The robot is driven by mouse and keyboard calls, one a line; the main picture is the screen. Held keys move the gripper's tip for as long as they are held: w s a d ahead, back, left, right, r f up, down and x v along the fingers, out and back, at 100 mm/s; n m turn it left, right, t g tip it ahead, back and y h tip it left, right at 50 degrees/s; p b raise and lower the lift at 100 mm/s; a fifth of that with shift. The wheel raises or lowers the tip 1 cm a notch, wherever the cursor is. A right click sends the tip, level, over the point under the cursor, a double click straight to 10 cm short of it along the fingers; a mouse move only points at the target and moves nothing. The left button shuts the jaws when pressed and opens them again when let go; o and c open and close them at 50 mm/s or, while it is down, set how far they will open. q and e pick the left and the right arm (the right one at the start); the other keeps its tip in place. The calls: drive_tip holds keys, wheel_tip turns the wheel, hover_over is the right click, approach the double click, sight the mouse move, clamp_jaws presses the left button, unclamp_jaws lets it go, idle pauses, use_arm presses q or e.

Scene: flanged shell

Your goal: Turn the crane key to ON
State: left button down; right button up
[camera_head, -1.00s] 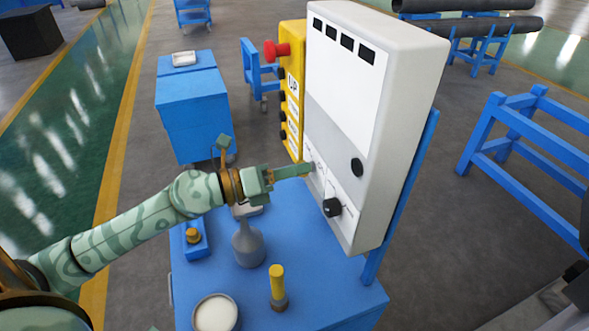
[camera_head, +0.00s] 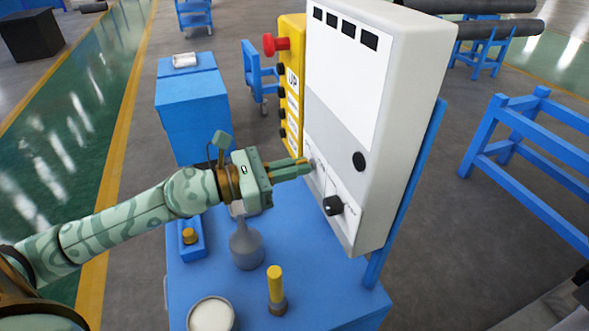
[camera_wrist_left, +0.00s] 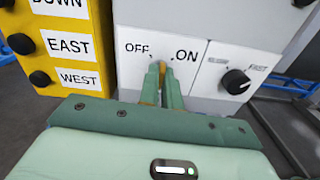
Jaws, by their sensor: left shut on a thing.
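The crane key is on the lower front of the grey-white control box (camera_head: 335,115). My left gripper (camera_head: 306,167) reaches it from the left and is shut on it. In the left wrist view the two green fingers (camera_wrist_left: 161,82) close around the key, between the printed words OFF and ON. The fingers hide most of the key, so I cannot tell which way it points. My right gripper is not in view.
A black speed knob (camera_wrist_left: 236,81) sits right of the key. A yellow button box (camera_head: 292,90) with a red knob stands left. Below, the blue table (camera_head: 320,290) holds a grey bottle (camera_head: 247,248), a yellow-handled tool (camera_head: 276,285) and a white round container (camera_head: 212,315).

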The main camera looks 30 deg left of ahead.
use_arm(q)
drive_tip(key=shift+m+b, duration=0.85)
drive_tip(key=shift+m, duration=3.05)
drive_tip(key=c, duration=1.6)
unclamp_jaws()
